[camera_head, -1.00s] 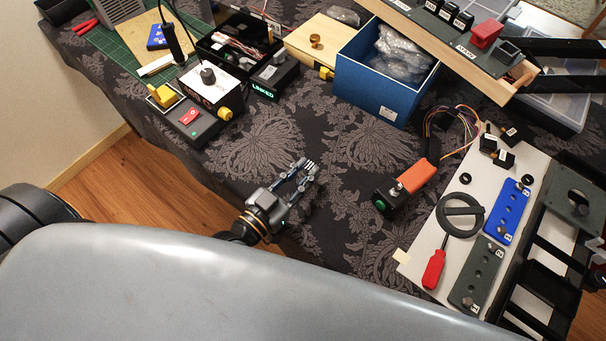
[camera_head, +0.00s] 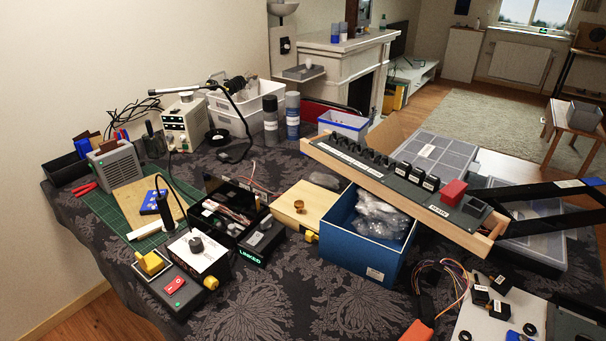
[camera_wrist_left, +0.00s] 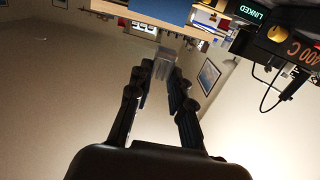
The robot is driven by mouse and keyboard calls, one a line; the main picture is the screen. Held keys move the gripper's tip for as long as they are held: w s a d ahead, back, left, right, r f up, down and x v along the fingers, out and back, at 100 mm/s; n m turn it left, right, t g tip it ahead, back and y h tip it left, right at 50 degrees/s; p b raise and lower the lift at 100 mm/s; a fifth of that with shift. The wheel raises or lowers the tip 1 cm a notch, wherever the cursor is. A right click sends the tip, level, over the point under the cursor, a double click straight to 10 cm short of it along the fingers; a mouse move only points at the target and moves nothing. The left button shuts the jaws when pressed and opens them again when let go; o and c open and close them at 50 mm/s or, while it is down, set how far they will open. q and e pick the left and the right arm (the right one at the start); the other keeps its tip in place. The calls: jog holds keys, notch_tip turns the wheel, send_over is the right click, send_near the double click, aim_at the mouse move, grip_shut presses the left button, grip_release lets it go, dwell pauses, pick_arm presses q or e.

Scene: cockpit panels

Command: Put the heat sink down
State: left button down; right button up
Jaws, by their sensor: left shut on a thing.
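My left gripper (camera_wrist_left: 160,76) shows only in the left wrist view. Its two dark fingers are shut on the heat sink (camera_wrist_left: 165,58), a small light-grey block between the fingertips, partly covered by them. The view is upside down, with the table things at its top edge and pale wall behind. The heat sink appears in the air, touching nothing but the fingers as far as I can see. Neither gripper shows in the head view, and my right gripper shows nowhere.
In the head view, a blue bin (camera_head: 347,243), a wooden box (camera_head: 288,212), a LINKED box (camera_head: 263,242), a black tray (camera_head: 217,215) and a soldering controller (camera_head: 196,256) crowd the table. A switch panel (camera_head: 385,173) overhangs at right. Patterned cloth (camera_head: 270,305) at the front is bare.

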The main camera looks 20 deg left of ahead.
pick_arm(q)
jog(key=w+r+n+t+y, duration=0.1)
jog(key=w+n+y, duration=0.3)
jog(key=w, duration=0.6)
jog(key=shift+w+r+y, duration=0.35)
jog(key=shift+r+y, duration=0.2)
jog(key=shift+y, duration=0.45)
jog(key=shift+s, duration=0.1)
